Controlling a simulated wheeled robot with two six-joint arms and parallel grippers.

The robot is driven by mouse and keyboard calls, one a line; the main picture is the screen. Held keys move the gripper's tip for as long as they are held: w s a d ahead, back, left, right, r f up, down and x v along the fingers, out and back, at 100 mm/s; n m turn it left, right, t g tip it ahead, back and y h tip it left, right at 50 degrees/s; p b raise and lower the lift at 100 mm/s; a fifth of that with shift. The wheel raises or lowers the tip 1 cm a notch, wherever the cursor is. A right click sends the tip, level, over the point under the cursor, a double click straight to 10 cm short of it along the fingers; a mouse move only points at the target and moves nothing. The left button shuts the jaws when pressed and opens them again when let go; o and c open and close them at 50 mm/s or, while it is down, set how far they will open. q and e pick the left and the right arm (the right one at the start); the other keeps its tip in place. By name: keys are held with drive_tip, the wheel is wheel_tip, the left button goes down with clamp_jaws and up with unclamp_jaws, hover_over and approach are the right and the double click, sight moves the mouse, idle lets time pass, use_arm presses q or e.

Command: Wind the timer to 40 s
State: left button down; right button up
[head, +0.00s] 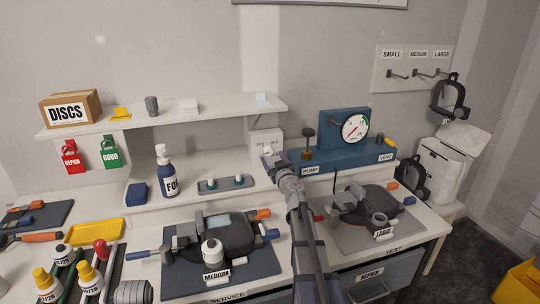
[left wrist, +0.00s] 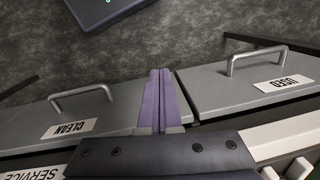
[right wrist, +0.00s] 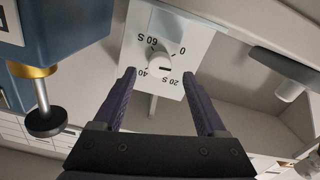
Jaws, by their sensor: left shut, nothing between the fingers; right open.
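The timer is a white box (head: 264,139) at the back of the bench, left of the blue pump unit. My left gripper (left wrist: 160,73) is shut and empty above the drawers.
The blue pump unit (head: 340,153) with gauge stands close right of the timer. A shelf (head: 205,113) hangs to its left. A pump bottle (head: 167,174) and small tray (head: 226,187) stand left. Masks lie on the front mats. Closed drawers (left wrist: 245,92) show below my left gripper.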

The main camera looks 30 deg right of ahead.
sight(269, 153)
drive_tip(key=x, duration=0.4)
drive_tip(key=shift+w, duration=0.15)
drive_tip(key=shift+c, duration=0.2)
clamp_jaws()
